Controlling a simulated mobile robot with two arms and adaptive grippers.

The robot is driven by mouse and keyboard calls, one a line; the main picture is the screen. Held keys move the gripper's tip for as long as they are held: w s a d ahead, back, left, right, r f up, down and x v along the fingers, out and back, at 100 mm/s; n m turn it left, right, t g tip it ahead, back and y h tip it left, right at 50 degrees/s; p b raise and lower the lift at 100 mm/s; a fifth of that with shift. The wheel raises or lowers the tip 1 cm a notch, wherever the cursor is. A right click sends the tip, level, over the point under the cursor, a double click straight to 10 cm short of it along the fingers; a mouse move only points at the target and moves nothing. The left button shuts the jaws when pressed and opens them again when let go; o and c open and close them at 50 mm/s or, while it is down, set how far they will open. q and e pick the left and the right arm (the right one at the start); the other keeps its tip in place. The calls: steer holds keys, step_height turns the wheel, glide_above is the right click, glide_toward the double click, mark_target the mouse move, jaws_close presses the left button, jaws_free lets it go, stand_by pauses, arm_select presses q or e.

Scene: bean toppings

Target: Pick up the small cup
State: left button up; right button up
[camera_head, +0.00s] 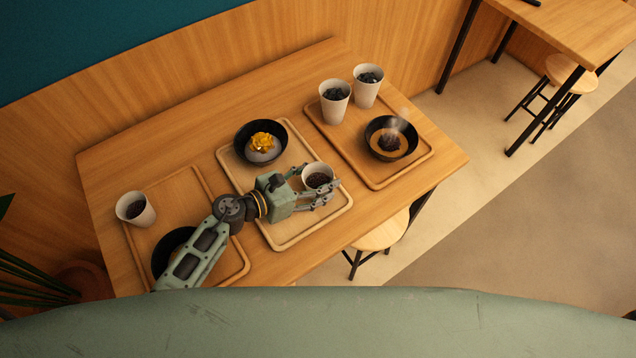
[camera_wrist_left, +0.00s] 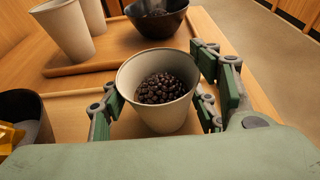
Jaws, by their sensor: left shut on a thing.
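The small cup (camera_head: 317,172) is white and holds dark beans. It stands at the right part of the middle tray (camera_head: 287,239); I cannot tell whether it touches the tray. My left gripper (camera_head: 322,188) reaches in from the left and is shut on the cup, with fingers on either side of it. In the left wrist view the cup (camera_wrist_left: 160,122) is upright between the green finger pads, its beans in plain view. The fingers hide part of its sides. My right gripper is not in view.
A black bowl (camera_head: 245,154) with a yellow topping sits on the middle tray. The right tray (camera_head: 375,183) holds two cups of dark contents and a steaming black bowl (camera_head: 372,150). The left tray (camera_head: 185,188) holds a cup (camera_head: 147,218) and a partly hidden bowl.

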mark_target(320, 171)
arm_select(q)
steer(key=shift+r, duration=0.4)
steer(key=r, duration=0.1)
steer(key=r+p, duration=0.1)
steer(key=r, duration=0.2)
steer(key=shift+s+d, duration=0.25)
steer(key=shift+d, duration=0.05)
steer(key=s+d+r+p, duration=0.1)
steer(key=s+d, duration=0.1)
steer(key=s+d+r+p, duration=0.3)
steer(key=s+d+r, duration=0.1)
steer(key=d, duration=0.1)
steer(key=shift+s+r, duration=0.1)
steer(key=shift+r, duration=0.15)
steer(key=shift+s+d+r+p, duration=0.35)
steer(key=shift+s+d, duration=0.2)
step_height(320, 171, up, 3)
steer(key=p, duration=0.2)
steer(key=shift+f+p, duration=0.2)
steer(key=shift+p, duration=0.2)
